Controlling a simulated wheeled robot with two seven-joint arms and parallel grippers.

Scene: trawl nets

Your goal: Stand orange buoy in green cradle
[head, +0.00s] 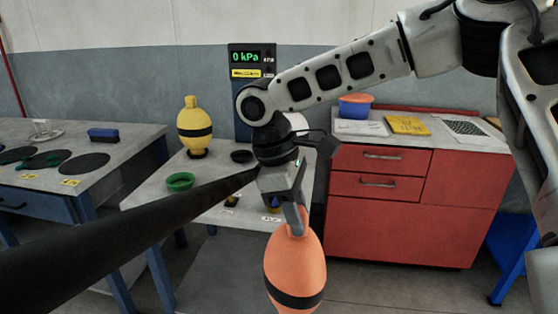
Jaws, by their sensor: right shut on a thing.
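The orange buoy (296,268), with a black band, hangs upright from my right gripper (292,215), which is shut on its top end. The buoy is in front of the grey table's near edge, and its lower end runs out of the picture. The green cradle (180,181) is a small round ring on the left part of the table, and it looks empty. It lies to the left of the buoy and farther back. My left gripper is not in view.
A yellow buoy (195,126) stands at the table's (215,207) back left, near a black ring (241,156). A gauge panel (253,62) reads 0 kPa. Red drawers (380,205) stand right; a blue-framed bench (110,150) stands left.

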